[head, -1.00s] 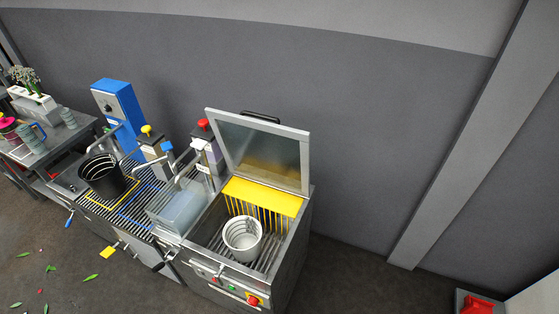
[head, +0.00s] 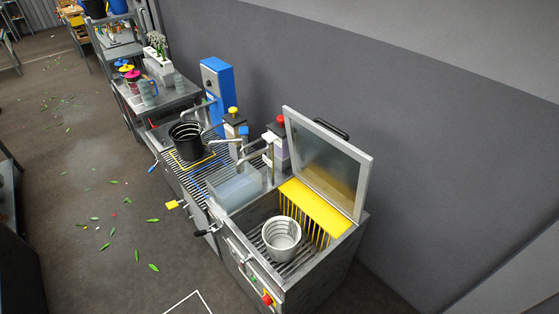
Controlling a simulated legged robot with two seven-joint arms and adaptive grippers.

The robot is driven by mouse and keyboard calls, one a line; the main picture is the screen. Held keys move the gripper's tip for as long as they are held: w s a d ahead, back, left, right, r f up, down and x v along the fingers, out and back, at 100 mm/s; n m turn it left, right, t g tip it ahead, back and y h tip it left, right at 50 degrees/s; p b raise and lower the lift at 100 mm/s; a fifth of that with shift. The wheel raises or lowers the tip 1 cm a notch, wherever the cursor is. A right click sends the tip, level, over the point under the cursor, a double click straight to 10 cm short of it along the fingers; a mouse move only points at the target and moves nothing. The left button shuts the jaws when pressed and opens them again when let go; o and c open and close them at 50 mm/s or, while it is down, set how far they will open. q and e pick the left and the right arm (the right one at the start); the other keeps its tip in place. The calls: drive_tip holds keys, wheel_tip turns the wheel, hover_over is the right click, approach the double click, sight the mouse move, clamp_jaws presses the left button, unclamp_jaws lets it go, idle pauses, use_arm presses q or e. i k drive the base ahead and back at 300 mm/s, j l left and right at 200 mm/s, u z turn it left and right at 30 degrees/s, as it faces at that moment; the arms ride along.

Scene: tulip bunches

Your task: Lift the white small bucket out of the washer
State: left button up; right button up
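The white small bucket (head: 281,239) stands upright, its open mouth up, inside the washer (head: 345,249). It sits on the slatted floor of the washer's basin. The washer's lid (head: 328,160) is raised, tilted back toward the wall. A yellow panel (head: 314,206) with hanging yellow strips lies along the basin's back side, behind the bucket. Neither of my grippers shows in the head view.
A black bucket (head: 187,141) stands on the slatted rack left of the washer, near a yellow outline. Taps, dispensers and a blue box (head: 217,84) stand behind. A table (head: 160,106) with cups is farther left. The floor has scattered leaves (head: 153,267).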

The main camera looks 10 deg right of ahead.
sight(281, 235)
drive_tip(key=i+l+u, duration=0.15)
drive_tip(key=l+u, duration=0.35)
drive_tip(key=l, duration=0.2)
drive_tip(key=l+u, duration=0.5)
drive_tip(key=l, duration=0.2)
